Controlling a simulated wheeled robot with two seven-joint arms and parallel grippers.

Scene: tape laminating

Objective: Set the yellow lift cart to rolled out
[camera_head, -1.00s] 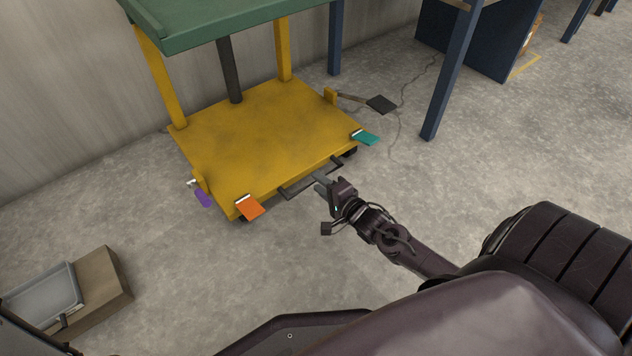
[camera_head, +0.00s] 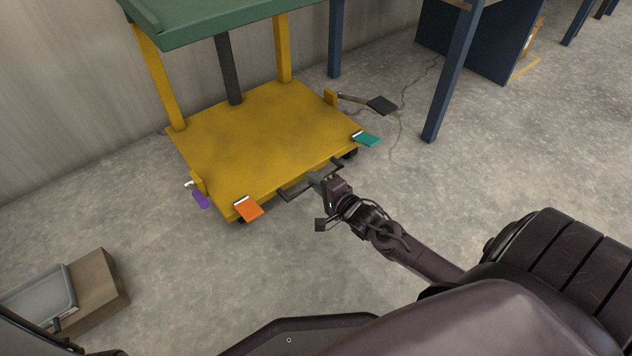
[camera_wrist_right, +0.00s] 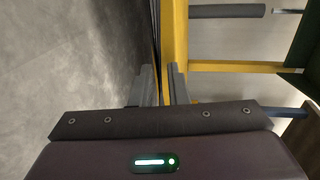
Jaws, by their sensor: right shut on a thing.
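The yellow lift cart (camera_head: 260,125) stands near the wall at centre-left, with a green top (camera_head: 230,18) above its yellow deck. A dark handle bar (camera_head: 294,190) runs along its front edge. My right gripper (camera_head: 316,178) is shut on this bar near its middle. In the right wrist view, its two fingers (camera_wrist_right: 158,88) lie on either side of the thin dark bar, beside the yellow cart frame (camera_wrist_right: 174,35). An orange pedal (camera_head: 249,209), a teal pedal (camera_head: 366,139), a purple pedal (camera_head: 201,199) and a dark pedal (camera_head: 382,104) stick out at the cart's corners. My left gripper is out of view.
A brown box (camera_head: 104,284) with a grey tray (camera_head: 38,292) sits on the floor at lower left. A blue table leg (camera_head: 446,85) stands right of the cart, with a dark blue panel (camera_head: 470,40) behind. The concrete floor in front of the cart is clear.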

